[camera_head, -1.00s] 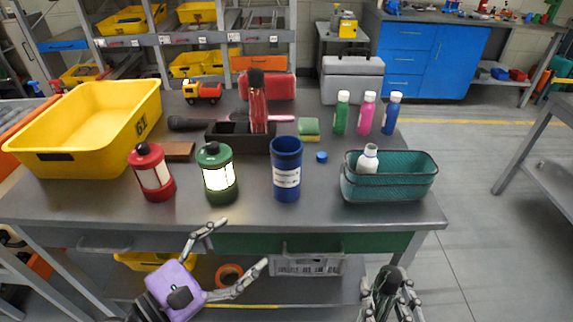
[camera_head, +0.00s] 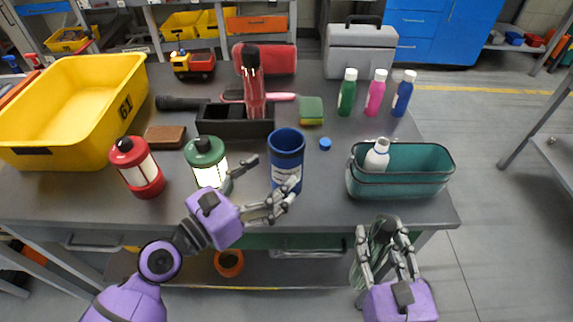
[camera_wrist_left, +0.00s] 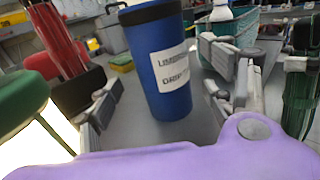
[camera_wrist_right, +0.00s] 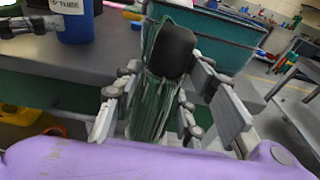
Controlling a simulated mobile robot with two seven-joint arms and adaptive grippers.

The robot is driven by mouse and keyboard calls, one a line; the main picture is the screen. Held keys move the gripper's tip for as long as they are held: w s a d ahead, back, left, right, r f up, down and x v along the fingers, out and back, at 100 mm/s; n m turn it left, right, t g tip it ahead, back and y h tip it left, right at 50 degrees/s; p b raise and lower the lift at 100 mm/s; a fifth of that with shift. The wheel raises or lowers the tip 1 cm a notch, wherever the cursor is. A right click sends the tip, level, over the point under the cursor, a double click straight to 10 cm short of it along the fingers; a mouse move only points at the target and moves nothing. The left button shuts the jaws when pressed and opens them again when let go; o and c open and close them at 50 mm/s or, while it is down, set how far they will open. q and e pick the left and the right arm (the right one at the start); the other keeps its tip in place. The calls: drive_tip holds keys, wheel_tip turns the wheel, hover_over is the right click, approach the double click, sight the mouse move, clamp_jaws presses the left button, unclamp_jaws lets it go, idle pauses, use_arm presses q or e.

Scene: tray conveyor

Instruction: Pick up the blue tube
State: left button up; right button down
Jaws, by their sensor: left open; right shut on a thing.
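The blue tube (camera_head: 287,150) stands upright near the table's front edge, with a black rim and a white label. In the left wrist view the tube (camera_wrist_left: 165,65) stands ahead, between the spread fingers. My left gripper (camera_head: 268,184) is open in front of the tube; I cannot tell whether a finger touches it. My right gripper (camera_head: 388,255) is off the table's front edge, below the teal basket. It is shut on a folded green umbrella with a black end, which also shows in the right wrist view (camera_wrist_right: 150,105).
A green lantern (camera_head: 205,155) stands close left of the tube, beside a red lantern (camera_head: 138,168). A black holder (camera_head: 222,125) with a red umbrella (camera_head: 252,85) is behind. A teal basket (camera_head: 425,170) with a white bottle (camera_head: 376,157) is at right. A blue cap (camera_head: 325,144) lies between.

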sight(275, 174)
use_arm(q)
drive_tip(key=x, duration=0.4)
drive_tip(key=shift+w+d+r+p, duration=0.15)
drive_tip(key=shift+d+p, duration=0.2)
drive_tip(key=shift+p, duration=0.05)
use_arm(e)
drive_tip(key=shift+w+r, duration=0.2)
drive_tip(key=shift+r, duration=0.45)
use_arm(q)
drive_tip(key=shift+w+d, duration=0.2)
drive_tip(key=shift+w, duration=0.05)
drive_tip(key=shift+c, duration=0.4)
drive_tip(key=c, duration=1.3)
drive_tip(key=shift+o, duration=0.2)
use_arm(e)
drive_tip(key=shift+r, duration=0.15)
